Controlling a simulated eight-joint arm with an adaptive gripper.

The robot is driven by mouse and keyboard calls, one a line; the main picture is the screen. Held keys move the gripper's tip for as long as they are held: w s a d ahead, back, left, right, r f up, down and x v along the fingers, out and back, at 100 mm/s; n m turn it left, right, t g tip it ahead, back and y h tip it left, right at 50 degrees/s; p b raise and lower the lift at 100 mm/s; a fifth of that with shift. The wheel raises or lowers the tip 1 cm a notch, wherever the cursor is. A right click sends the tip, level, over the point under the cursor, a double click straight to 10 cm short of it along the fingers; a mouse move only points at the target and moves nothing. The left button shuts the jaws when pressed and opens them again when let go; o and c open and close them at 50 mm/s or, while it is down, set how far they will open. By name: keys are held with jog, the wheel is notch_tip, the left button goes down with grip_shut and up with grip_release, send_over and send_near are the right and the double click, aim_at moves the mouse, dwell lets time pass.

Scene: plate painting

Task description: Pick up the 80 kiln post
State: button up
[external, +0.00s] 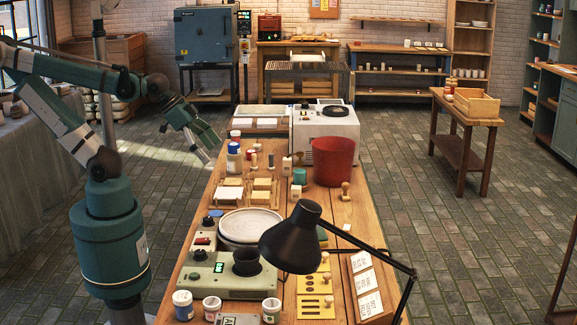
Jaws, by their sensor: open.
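My gripper (211,149) is open and empty. It hangs in the air at the left side of the long wooden work table (345,213), left of a group of paint jars. Small pale upright blocks stand mid-table: one pale block (287,166) and another pale block (296,192) left of the red bucket. Either might be a kiln post, but no number 80 can be read at this size, so I cannot tell which piece is the 80 kiln post. My gripper is well apart from both blocks.
A red bucket (333,161) and a white machine (325,125) stand at the table's far right. Paint jars (234,148) stand at the left edge. A black lamp (291,238) overhangs the near part, beside a round plate (249,225) and a green control box (220,274).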

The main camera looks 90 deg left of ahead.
jog(key=c, duration=1.6)
